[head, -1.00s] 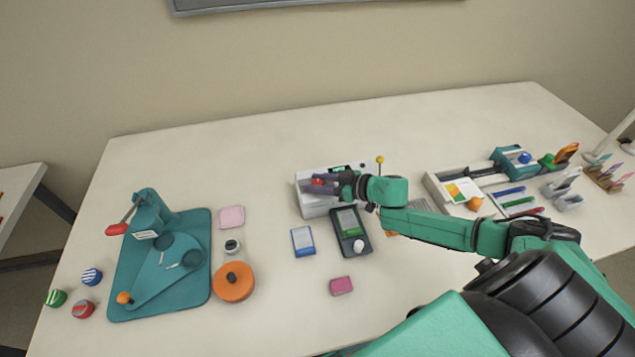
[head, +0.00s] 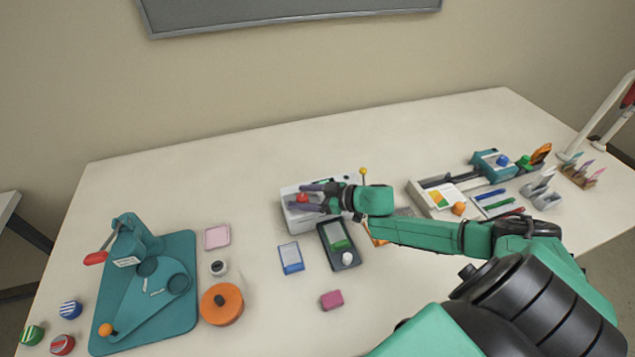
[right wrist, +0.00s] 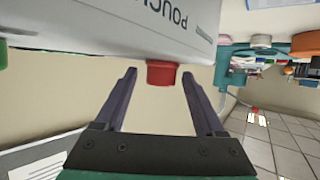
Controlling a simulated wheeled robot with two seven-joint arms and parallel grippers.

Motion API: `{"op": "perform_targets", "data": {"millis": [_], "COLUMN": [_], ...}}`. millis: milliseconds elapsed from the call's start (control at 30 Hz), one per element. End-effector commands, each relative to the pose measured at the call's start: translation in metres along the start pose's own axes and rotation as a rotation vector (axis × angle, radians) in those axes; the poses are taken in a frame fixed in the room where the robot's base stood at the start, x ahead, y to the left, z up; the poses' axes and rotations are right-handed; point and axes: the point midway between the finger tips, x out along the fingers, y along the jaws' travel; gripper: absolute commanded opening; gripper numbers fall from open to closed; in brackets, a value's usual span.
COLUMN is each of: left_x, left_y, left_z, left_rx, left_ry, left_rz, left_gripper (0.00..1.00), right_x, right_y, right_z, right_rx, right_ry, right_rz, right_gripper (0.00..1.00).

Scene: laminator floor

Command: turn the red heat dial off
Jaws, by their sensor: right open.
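The red heat dial (head: 302,197) sits on the white laminator (head: 290,216) near the middle of the table. In the right wrist view the red dial (right wrist: 162,74) sticks out from the white casing, between and just beyond the fingertips. My right gripper (head: 307,197) is open around the dial's line, one finger on each side. In the right wrist view the fingers (right wrist: 160,76) show a gap on both sides of the dial, with no clear contact. The dial's pointer mark cannot be made out. My left gripper is out of view.
A dark handheld device (head: 352,257), a blue-edged card (head: 290,259) and a pink block (head: 332,299) lie in front of the laminator. A teal press (head: 193,318) and an orange disc (head: 221,311) are at left. A stationery tray (head: 420,206) is at right.

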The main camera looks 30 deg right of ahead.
Motion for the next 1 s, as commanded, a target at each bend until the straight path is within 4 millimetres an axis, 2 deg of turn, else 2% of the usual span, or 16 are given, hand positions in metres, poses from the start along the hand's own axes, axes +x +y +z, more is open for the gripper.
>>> {"op": "perform_targets", "data": {"millis": [467,1000], "left_x": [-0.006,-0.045], "left_y": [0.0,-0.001], "left_z": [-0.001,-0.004], "left_rx": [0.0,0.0], "left_ry": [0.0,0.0], "left_rz": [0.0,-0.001], "left_gripper": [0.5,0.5], "right_x": [-0.056,-0.129], "right_y": [-0.002,-0.001], "right_z": [0.001,-0.002], "right_rx": [0.0,0.002], "right_ry": [-0.005,-0.003], "right_rz": [-0.003,-0.001], "right_gripper": [0.71,0.71]}}
